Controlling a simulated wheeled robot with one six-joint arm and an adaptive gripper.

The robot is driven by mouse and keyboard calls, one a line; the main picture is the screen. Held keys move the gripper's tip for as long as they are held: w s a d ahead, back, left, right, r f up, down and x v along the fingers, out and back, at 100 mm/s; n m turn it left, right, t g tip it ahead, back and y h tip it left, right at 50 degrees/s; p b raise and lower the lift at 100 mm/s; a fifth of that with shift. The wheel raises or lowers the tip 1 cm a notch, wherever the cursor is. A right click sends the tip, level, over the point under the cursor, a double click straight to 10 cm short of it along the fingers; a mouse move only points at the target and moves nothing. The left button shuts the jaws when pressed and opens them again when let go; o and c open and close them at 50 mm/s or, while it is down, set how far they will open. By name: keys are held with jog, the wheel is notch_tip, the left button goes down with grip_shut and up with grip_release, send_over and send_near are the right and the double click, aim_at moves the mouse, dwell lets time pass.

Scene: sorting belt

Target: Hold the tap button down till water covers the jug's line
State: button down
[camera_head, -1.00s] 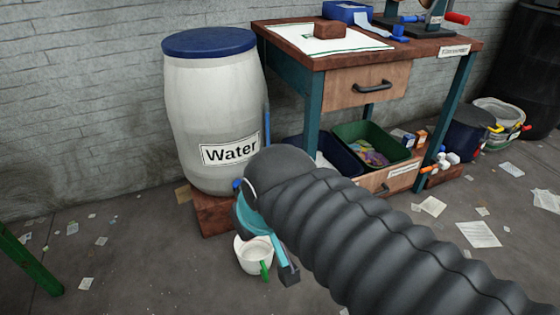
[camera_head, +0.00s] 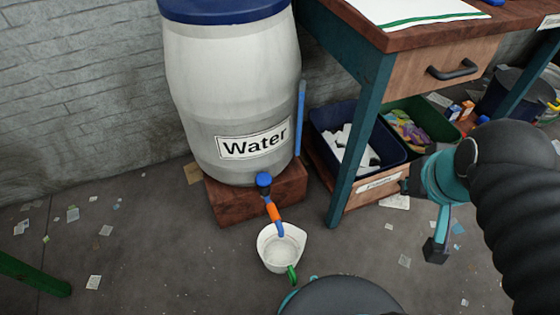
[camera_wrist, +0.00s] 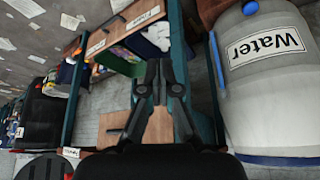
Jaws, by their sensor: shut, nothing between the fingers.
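The white barrel (camera_head: 240,95) labelled "Water" stands on a brown block, and it also shows in the wrist view (camera_wrist: 265,90). Its tap (camera_head: 272,212) has a blue top, an orange body and a blue spout. The white jug (camera_head: 275,262) with a green handle stands upright on the floor beneath the spout. I cannot make out its line or the water level. My gripper (camera_wrist: 158,70) is shut and empty in the wrist view, facing the workbench side. In the head view my arm is right of the tap, well apart from it.
A workbench (camera_head: 440,30) with teal legs stands right of the barrel. A blue bin (camera_head: 325,118) and a green bin (camera_head: 438,108) sit on its low shelf. A green leg (camera_head: 35,275) shows at the lower left.

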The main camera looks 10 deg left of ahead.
jog(key=shift+a, duration=0.15)
jog(key=n+g+y+b, duration=0.2)
jog(key=n+g+b, duration=0.1)
jog(key=n+b, duration=0.25)
send_over(262, 177)
jog(key=s+d, duration=0.2)
jog(key=s, duration=0.1)
notch_tip(262, 177, down, 19)
jog(key=shift+r+n, duration=0.15)
jog(key=shift+n, duration=0.3)
jog(key=shift+a, duration=0.1)
jog(key=x, duration=0.4)
jog(key=b+x, duration=0.1)
jog(key=x, duration=0.7)
jog(key=shift+s+d+f, duration=0.15)
jog(key=shift+d+f, duration=0.2)
jog(key=shift+f, duration=0.1)
jog(key=shift+f+b, duration=0.3)
jog(key=shift+f, duration=0.3)
